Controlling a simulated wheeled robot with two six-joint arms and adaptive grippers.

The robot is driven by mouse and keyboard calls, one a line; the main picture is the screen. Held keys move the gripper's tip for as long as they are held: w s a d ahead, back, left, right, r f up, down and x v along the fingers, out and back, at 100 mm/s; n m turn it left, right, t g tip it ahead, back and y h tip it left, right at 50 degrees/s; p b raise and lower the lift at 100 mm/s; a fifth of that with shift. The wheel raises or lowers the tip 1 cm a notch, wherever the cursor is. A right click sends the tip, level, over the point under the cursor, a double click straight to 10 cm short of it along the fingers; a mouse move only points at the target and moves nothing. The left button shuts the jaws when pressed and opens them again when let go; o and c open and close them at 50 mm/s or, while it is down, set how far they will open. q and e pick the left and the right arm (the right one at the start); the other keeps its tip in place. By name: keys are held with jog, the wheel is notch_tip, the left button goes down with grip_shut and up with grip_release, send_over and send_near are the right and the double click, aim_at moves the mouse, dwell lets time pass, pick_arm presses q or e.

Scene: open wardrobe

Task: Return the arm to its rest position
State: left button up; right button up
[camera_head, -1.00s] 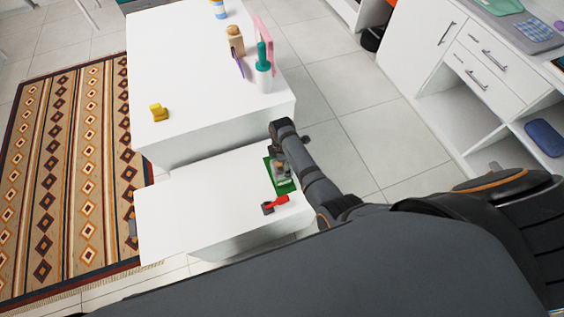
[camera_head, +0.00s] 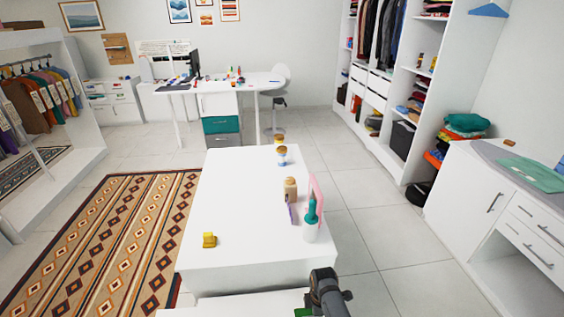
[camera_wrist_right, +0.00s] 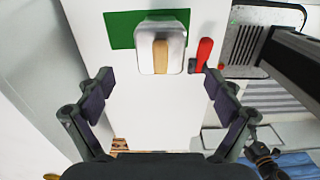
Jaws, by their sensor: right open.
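My right gripper (camera_wrist_right: 157,84) is open in the right wrist view, its two fingers wide apart with nothing between them. Beyond it on the white surface are a green mat (camera_wrist_right: 119,28), a silver dish-like item (camera_wrist_right: 174,65) with a tan piece (camera_wrist_right: 160,56) on it, and a red-handled item (camera_wrist_right: 204,52). The fingers appear apart from all of these. In the head view only a dark part of my right arm (camera_head: 326,293) shows at the bottom, beside a green edge of the mat (camera_head: 303,312).
A white table (camera_head: 235,215) holds a yellow item (camera_head: 209,240), a wooden item (camera_head: 290,189) and a teal-and-white bottle (camera_head: 310,222). White cabinets (camera_head: 465,205) stand at the right, a patterned rug (camera_head: 120,240) lies at the left. Tiled floor (camera_head: 370,230) between table and cabinets is clear.

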jog(key=s+d+r+m+t, duration=0.2)
jog(key=s+d+r+m, duration=0.3)
jog(key=s+r+m, duration=0.4)
jog(key=s+d+r+m+t, duration=0.2)
jog(key=s+d+r+m, duration=0.2)
jog(key=s+r+m, duration=0.55)
notch_tip(320, 180, down, 31)
jog(key=s+d+n+g+h+b, duration=0.1)
jog(key=s+d+g+b, duration=0.1)
jog(key=d+b, duration=0.1)
jog(key=s+f+b, duration=0.1)
jog(key=s+f, duration=1.3)
jog(key=s, duration=0.3)
jog(key=shift+d+f+g, duration=0.35)
jog(key=shift+g, duration=0.05)
